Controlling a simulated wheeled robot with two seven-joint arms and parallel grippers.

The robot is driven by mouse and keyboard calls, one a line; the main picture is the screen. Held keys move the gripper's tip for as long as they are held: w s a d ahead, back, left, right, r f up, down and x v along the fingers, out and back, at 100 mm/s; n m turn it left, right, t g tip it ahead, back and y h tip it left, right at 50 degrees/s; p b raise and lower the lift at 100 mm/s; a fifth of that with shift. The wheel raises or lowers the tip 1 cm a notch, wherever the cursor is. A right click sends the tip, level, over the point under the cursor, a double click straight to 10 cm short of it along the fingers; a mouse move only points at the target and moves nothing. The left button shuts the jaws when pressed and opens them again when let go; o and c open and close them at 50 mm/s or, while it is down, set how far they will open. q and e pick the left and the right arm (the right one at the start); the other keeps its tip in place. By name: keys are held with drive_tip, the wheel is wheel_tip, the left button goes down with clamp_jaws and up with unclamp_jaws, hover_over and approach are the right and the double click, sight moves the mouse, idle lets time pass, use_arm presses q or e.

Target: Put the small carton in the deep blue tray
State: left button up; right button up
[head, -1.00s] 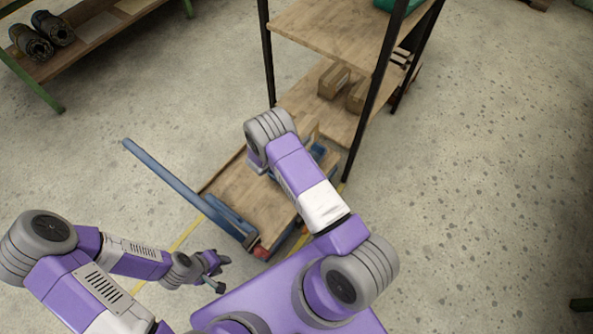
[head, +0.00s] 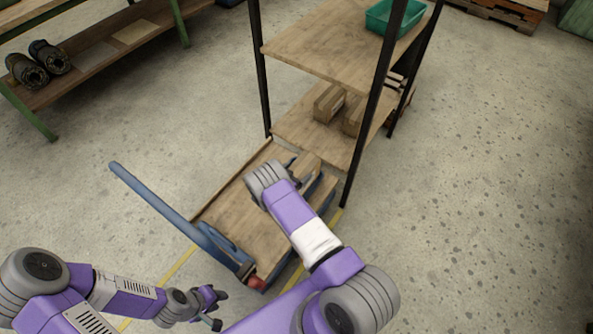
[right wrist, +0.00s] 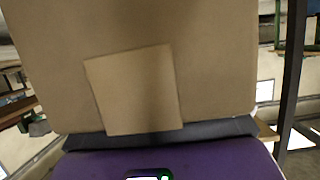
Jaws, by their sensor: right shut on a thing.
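The small carton (right wrist: 60,60) is a plain brown box with a lighter square label; it fills most of the right wrist view. My right gripper (right wrist: 155,135) is shut on it. In the head view, part of the carton (head: 308,167) shows past my right wrist, above the wooden pallet deck; my arm hides the rest. My left gripper (head: 216,309) is empty and open, low at the left, away from the carton. I cannot make out a deep blue tray for certain; blue parts (head: 322,190) show beside the deck, partly behind my right arm.
A blue pallet truck (head: 160,202) with a long handle carries the deck (head: 235,205). A black-posted shelf (head: 300,125) holds brown cartons (head: 328,103) below and a green tray (head: 378,22) above. A bench (head: 85,60) with dark rolls stands far left. The floor at right is clear.

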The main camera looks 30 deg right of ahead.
drive_tip(key=shift+w+d+f, duration=0.1)
drive_tip(key=shift+f, duration=0.8)
drive_tip(key=shift+r, duration=0.1)
